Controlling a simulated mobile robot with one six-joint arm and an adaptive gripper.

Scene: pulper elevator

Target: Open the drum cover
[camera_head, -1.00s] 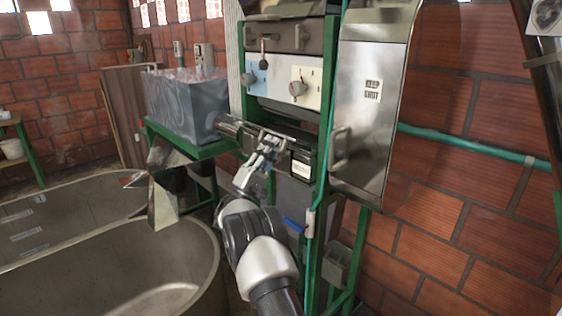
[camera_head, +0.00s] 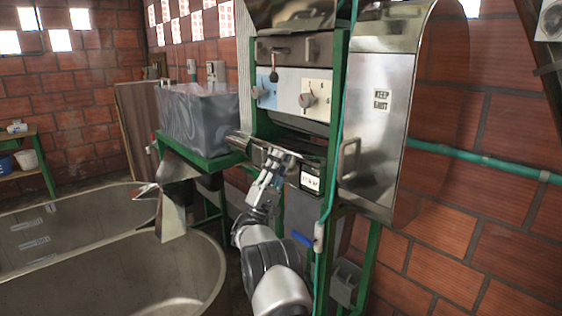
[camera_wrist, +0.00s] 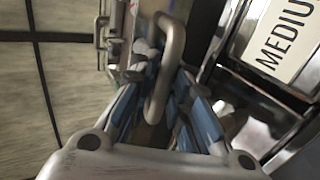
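My gripper (camera_head: 277,160) is at the front of the green-framed machine, below the knob panel. In the wrist view its blue-padded fingers (camera_wrist: 165,115) stand on either side of a grey bar handle (camera_wrist: 168,70). The fingers look apart, with the handle between them; whether they touch it is unclear. The handle seems to belong to the metal drum cover (camera_head: 245,141), which I see only partly behind my gripper. A white label reading "MEDIUM" (camera_wrist: 283,42) is right of the handle. How far the cover stands open is not clear.
A steel "KEEP SHUT" cover (camera_head: 372,130) with its own handle is close on the right. A grey water tank (camera_head: 198,118) stands left on a green stand. Metal chute plates (camera_head: 172,205) and a large round basin (camera_head: 120,275) lie at lower left.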

